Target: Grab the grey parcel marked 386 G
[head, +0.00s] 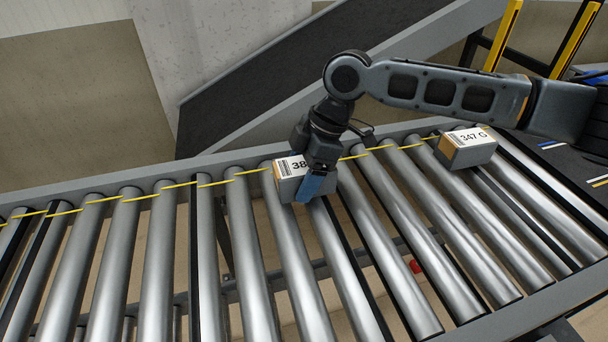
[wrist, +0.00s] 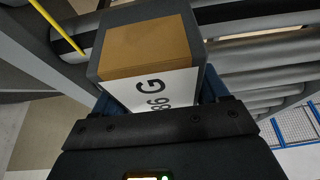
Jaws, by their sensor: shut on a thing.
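The grey parcel (head: 289,186) sits at the far side of the roller conveyor in the head view, with "38" showing on its white label and the rest hidden behind my gripper. In the wrist view the parcel (wrist: 150,48) fills the space between the jaws, with a brown panel and a label reading "86 G". My gripper (head: 312,187) comes down from above and is shut on the parcel. The blue fingers lie along its sides. I cannot tell whether the parcel still touches the rollers.
Another grey parcel (head: 466,148), marked 347 G, sits on the conveyor to the right. The roller conveyor (head: 160,240) is bare to the left. A dark sloping belt (head: 260,85) rises behind it, and yellow posts (head: 502,35) stand at the top right.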

